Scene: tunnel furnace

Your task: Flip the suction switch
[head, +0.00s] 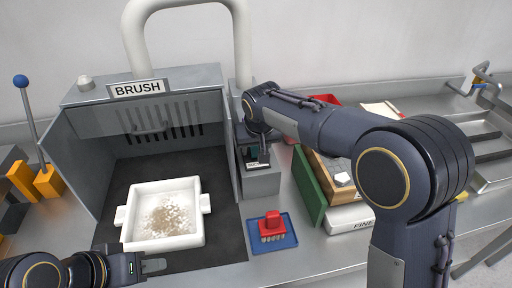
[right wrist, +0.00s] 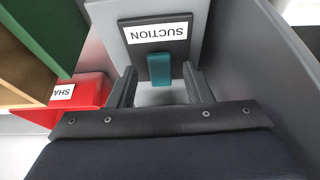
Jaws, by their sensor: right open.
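The suction switch has a teal lever (right wrist: 159,68) on a dark plate (right wrist: 182,48) labelled SUCTION, mounted on a grey box, in the right wrist view. In the head view the grey box (head: 262,182) stands at the right side of the BRUSH booth, its switch partly hidden by my right arm. My right gripper (right wrist: 160,82) is open, with its two fingers on either side of the teal lever. I cannot tell whether they touch it. My left gripper (head: 152,265) is low at the left in the head view, in front of the booth, its jaw state unclear.
A white two-handled tray (head: 130,222) with brown grains sits in the BRUSH booth (head: 75,150). A red block (head: 271,222) rests on a blue mat (head: 285,239). A green panel (head: 308,186) and a red SHA-labelled box (right wrist: 88,94) stand close to the switch.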

